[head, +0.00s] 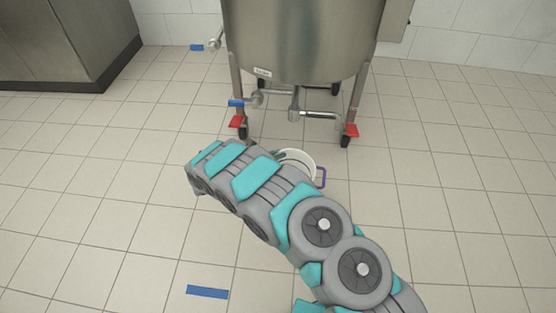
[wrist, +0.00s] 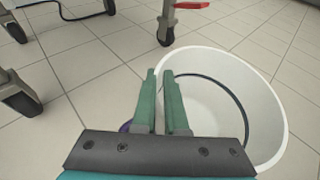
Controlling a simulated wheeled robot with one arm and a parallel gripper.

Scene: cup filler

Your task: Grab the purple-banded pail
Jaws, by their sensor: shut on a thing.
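The white pail (head: 299,158) stands on the tiled floor in front of the steel tank, partly hidden by my arm in the head view. A purple strip (head: 322,178) sticks out at its right side. In the wrist view the pail (wrist: 235,72) is open, looks empty and fills the right side. A little purple shows left of the fingers. My gripper (wrist: 160,76) has its two green fingers close together at the pail's near-left rim, shut on it with a narrow gap between them. The exact contact is hidden.
A steel tank (head: 302,40) on wheeled legs stands just behind the pail, with pipes and valves low down. Red-pedalled casters (head: 348,134) are close by. A steel cabinet (head: 60,40) is at the back left. Floor at left and right is clear.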

